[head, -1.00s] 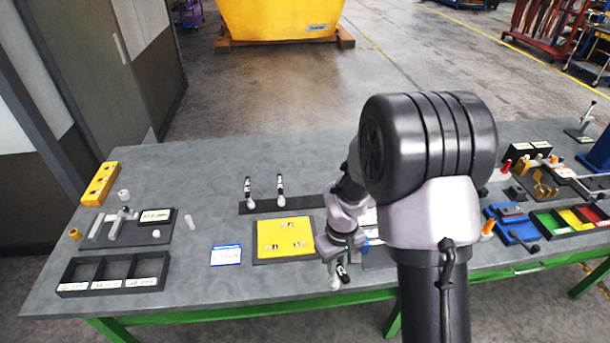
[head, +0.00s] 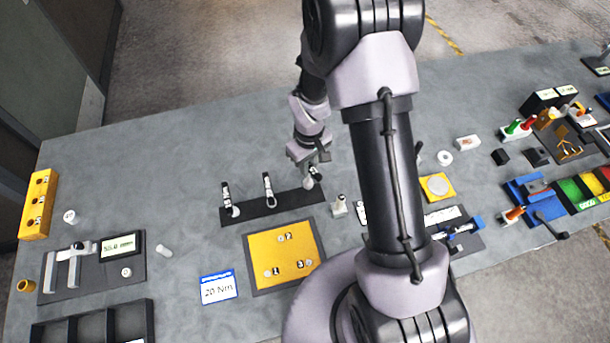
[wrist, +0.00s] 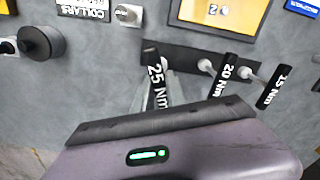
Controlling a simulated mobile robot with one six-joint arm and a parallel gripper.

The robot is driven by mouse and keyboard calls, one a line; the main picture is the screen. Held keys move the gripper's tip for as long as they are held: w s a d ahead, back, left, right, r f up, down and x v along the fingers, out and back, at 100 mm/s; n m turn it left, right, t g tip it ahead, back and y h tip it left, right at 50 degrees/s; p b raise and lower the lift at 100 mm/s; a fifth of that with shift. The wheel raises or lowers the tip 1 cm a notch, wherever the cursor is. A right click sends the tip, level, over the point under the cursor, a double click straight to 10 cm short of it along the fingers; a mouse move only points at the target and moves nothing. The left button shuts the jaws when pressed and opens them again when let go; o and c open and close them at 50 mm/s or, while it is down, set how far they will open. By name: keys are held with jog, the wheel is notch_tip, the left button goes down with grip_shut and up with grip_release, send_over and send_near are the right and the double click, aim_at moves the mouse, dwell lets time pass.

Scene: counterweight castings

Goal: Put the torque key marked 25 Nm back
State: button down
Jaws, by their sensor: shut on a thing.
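My gripper (head: 314,168) is shut on the torque key marked 25 Nm (wrist: 158,88), a black handle with white lettering, held over the right end of the dark rack strip (head: 283,206). In the wrist view the key overlaps the end of the rack (wrist: 192,62); whether it touches the rack I cannot tell. The 20 Nm key (wrist: 223,82) and the 15 Nm key (wrist: 269,90) stand in the rack, apart from my gripper. In the head view these two keys show at the rack's left (head: 227,196) and middle (head: 268,185).
A yellow plate (head: 283,246) with numbered spots lies in front of the rack. A small grey post (head: 339,206) stands close right of the rack. The table behind the rack is clear.

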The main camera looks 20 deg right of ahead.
notch_tip(320, 180, down, 7)
jog(key=shift+r+b, duration=0.2)
jog(key=shift+b, duration=0.1)
jog(key=c, duration=1.4)
grip_release()
jog(key=shift+o, duration=0.2)
notch_tip(320, 180, up, 13)
jog(key=shift+r+p, duration=0.2)
jog(key=shift+p, duration=0.3)
notch_tip(320, 180, up, 10)
jog(key=m+t, duration=0.2)
send_over(308, 181)
jog(key=s, duration=0.1)
jog(key=s+a+r+m+t+y, duration=0.1)
jog(key=s+a+r+m+t, duration=0.1)
jog(key=s+r, duration=0.5)
jog(key=s+a+r+m+t+y, duration=0.1)
jog(key=s+r+m, duration=0.4)
jog(key=s+r, duration=0.3)
jog(key=shift+s+a+r+t, duration=0.25)
jog(key=shift+s+a+t, duration=0.15)
jog(key=shift+s, duration=0.85)
